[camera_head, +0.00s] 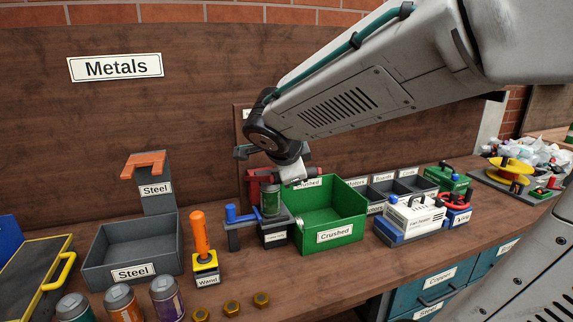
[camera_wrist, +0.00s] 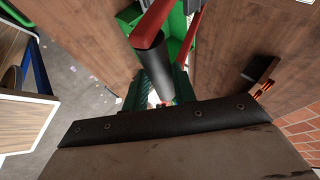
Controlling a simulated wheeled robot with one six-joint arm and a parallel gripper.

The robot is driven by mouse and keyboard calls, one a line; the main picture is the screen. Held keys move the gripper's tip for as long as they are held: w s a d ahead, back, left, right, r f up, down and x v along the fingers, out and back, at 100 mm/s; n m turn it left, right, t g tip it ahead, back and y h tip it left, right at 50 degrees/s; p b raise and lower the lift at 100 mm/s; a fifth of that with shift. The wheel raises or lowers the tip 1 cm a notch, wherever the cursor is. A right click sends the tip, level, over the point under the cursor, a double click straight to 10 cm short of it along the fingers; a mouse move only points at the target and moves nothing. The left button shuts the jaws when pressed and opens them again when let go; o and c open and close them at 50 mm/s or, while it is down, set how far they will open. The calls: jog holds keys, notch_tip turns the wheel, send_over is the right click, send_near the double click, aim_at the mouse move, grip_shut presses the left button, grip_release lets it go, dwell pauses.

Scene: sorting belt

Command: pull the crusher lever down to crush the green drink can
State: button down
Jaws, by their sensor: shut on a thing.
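My gripper (camera_head: 293,178) is directly above and to the right of the can, shut on the crusher lever. The lever shows in the wrist view as a black cylindrical grip (camera_wrist: 152,62) with red bars (camera_wrist: 154,18) running away from it. My fingers (camera_wrist: 158,88) lie on both sides of the grip. In the head view my wrist covers part of the lever and the crusher's top. The can does not show clearly in the wrist view.
The green "Crushed" bin (camera_head: 335,235) stands right of the crusher. The orange-handled wand (camera_head: 200,235) and grey "Steel" bin (camera_head: 132,272) are to the left. Several cans (camera_head: 119,300) and brass nuts (camera_head: 231,308) stand at the front. A white and blue device (camera_head: 412,215) is at right.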

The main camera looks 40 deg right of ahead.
dwell(0.3)
jog(key=c, duration=1.1)
grip_release()
jog(key=shift+r, duration=0.1)
jog(key=v, duration=0.7)
jog(key=shift+s+a+r, duration=0.2)
jog(key=shift+s+a, duration=0.05)
